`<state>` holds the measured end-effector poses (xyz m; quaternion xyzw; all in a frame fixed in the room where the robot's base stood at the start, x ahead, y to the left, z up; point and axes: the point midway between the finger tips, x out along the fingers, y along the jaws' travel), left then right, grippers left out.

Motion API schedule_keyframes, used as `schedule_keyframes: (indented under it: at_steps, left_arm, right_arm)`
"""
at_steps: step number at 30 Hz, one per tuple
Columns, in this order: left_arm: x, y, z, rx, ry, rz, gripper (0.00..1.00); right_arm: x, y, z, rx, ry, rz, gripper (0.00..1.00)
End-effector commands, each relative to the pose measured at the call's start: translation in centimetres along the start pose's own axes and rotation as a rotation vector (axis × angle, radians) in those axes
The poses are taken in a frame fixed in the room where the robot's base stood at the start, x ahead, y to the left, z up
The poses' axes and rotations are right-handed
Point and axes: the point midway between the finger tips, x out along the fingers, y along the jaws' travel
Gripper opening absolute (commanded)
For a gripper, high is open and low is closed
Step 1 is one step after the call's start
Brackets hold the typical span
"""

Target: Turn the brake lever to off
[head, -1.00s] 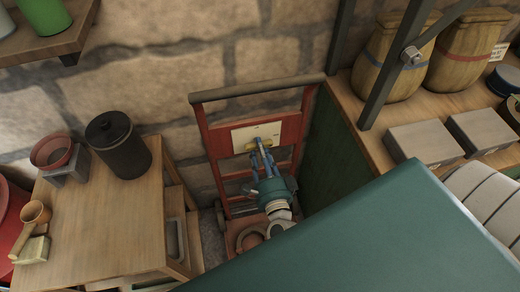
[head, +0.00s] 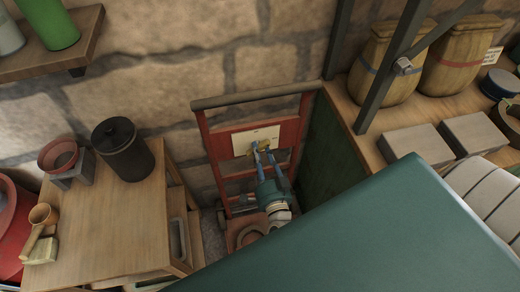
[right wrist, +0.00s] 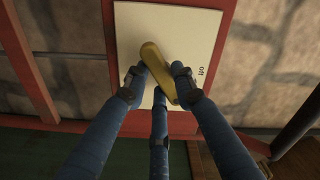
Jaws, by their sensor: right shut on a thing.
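The brake lever is a yellow bar on a pale plate; it shows in the right wrist view (right wrist: 151,55) and small in the head view (head: 263,150). The plate (right wrist: 180,25) is fixed to a red frame and bears the word "off" at its right side, printed sideways. In the right wrist view the lever lies slanted, from upper left to lower right. My right gripper (head: 262,151), with blue fingers, is shut on the lever, with fingers at both sides of it (right wrist: 157,80). The fingers hide part of the lever. My left gripper is not in view.
The red frame (head: 206,137) stands against the stone wall, with a dark green panel (head: 328,140) close at its right. A wooden table with a black canister (head: 124,152) is at the left. Barrels (head: 383,75) and grey boxes (head: 412,143) stand on a shelf at the right.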

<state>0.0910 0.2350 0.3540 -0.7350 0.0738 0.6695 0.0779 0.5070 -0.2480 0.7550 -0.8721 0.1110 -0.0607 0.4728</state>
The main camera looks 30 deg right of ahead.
Motion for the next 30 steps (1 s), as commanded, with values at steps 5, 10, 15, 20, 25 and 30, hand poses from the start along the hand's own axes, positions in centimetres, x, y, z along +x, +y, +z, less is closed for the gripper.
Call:
schedule_keyframes:
  at_steps: [5, 10, 15, 20, 25, 30]
  left_arm:
    - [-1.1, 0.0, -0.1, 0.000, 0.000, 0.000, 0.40]
    - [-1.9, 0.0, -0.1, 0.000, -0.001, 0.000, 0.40]
    - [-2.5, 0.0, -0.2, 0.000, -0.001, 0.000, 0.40]
    - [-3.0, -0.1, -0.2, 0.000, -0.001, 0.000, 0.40]
    - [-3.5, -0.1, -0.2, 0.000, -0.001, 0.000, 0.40]
    - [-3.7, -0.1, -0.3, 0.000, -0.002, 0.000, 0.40]
  right_arm:
    - [-0.1, 0.0, 0.0, -0.168, -0.004, 0.005, 0.00]
    - [-0.1, -0.1, -0.1, -0.331, -0.005, 0.004, 0.00]
    - [-0.1, -0.1, -0.2, -0.491, -0.005, 0.004, 0.00]
    - [-0.1, 0.0, -0.2, -0.638, -0.006, 0.005, 0.00]
    - [-0.2, 0.0, -0.3, -0.775, -0.007, 0.004, 0.00]
    - [-0.1, -0.1, -0.3, -0.883, -0.007, 0.004, 0.00]
